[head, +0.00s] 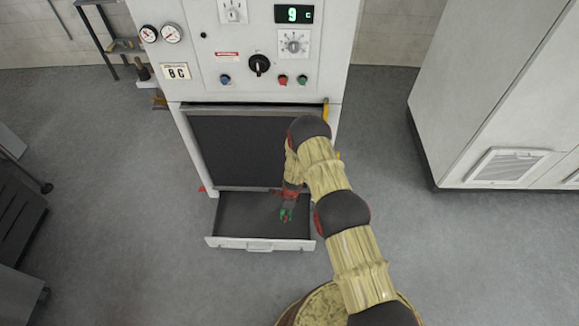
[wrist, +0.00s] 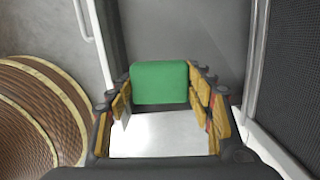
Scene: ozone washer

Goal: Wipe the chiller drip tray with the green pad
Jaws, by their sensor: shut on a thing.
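The chiller's drip tray (head: 240,213) is pulled out like a drawer at the bottom of the cabinet, with a dark grey floor and pale rims. My gripper (head: 287,211) reaches down into the right half of the tray. In the wrist view my gripper (wrist: 160,92) is shut on the green pad (wrist: 160,80), which sits between its fingertips. The pad (head: 286,217) is small and partly hidden in the head view. The tray floor (wrist: 212,35) shows beyond the pad. I cannot tell whether the pad touches the floor.
The chiller cabinet (head: 230,50) stands behind the tray, with gauges, knobs and a display reading 9 C. Its dark front grille (head: 235,150) rises just behind the tray. A white cabinet (head: 500,90) stands at the right.

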